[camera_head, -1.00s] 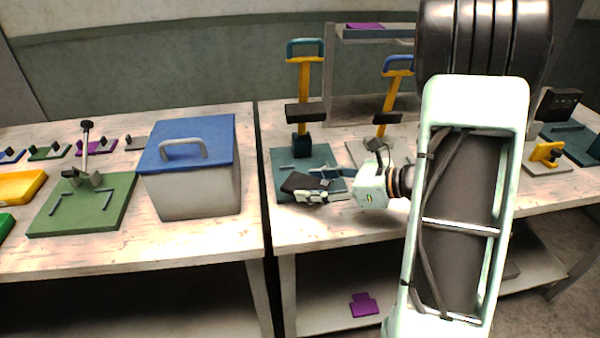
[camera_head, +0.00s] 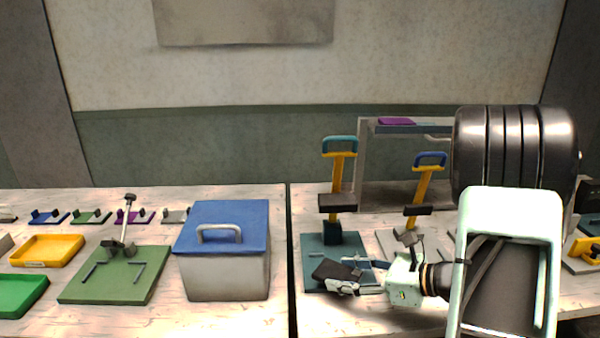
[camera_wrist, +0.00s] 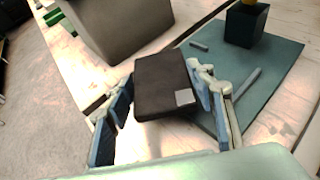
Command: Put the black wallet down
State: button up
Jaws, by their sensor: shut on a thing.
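The black wallet (camera_wrist: 162,82) is a dark flat block with a small grey patch on one corner. My gripper (camera_wrist: 160,100) is shut on it, one finger on each side, in the wrist view. In the head view the wallet (camera_head: 335,270) is at the tips of my gripper (camera_head: 345,278), over the front left part of the teal base plate (camera_head: 312,250) of a press. I cannot tell whether the wallet touches anything below it.
A grey box with a blue lid (camera_head: 225,250) stands left of the wallet. A yellow-handled press (camera_head: 338,185) rises behind it. A green plate with a post (camera_head: 118,275), a yellow tray (camera_head: 48,250) and a green tray (camera_head: 20,295) lie farther left. A gap separates the two tables.

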aim_at(346, 276)
notch_tip(346, 276, up, 8)
jog(key=p, duration=1.2)
